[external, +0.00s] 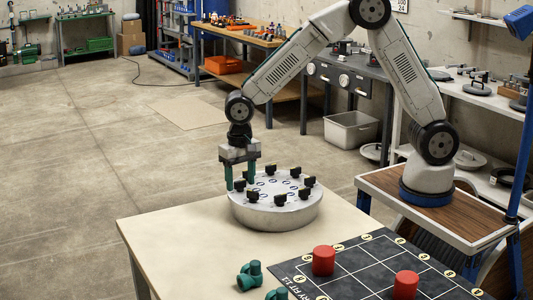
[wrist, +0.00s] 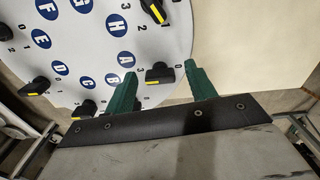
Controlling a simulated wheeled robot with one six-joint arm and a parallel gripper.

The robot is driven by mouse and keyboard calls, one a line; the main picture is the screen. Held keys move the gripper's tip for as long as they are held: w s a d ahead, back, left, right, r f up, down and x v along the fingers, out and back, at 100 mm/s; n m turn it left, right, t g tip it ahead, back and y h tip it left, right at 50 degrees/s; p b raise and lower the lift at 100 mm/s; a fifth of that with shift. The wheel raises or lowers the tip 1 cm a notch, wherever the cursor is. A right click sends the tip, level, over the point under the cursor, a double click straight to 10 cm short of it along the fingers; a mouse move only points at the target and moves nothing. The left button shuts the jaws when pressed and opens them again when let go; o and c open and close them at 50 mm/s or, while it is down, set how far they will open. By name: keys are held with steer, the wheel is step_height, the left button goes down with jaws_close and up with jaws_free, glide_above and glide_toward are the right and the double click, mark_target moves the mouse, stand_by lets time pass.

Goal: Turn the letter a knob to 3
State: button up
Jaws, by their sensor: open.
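The round white dial plate (wrist: 90,40) carries blue letter discs and black knobs. The knob beside the A disc (wrist: 126,59) is a black knob (wrist: 158,70) with a yellow mark on its lower side. My gripper (wrist: 160,70) is open, its green fingers on either side of this knob with gaps visible. In the external view my gripper (external: 241,186) points down at the left rim of the round drum (external: 275,213). The fingers partly hide the dial there. I cannot tell exactly which number the knob's mark points to.
Other black knobs stand around the dial, one near H (wrist: 153,10). The drum rests on a pale table (external: 180,235). Red cylinders (external: 323,261) stand on a dark grid board (external: 360,265), and green fittings (external: 250,275) lie in front. The table's left part is clear.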

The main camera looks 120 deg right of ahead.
mark_target(241, 181)
step_height(241, 181, up, 8)
steer(key=shift+f, duration=0.1)
stand_by(0.4)
steer(key=shift+m, duration=0.7)
step_height(241, 181, down, 8)
steer(key=shift+r, duration=0.1)
steer(key=c, duration=1)
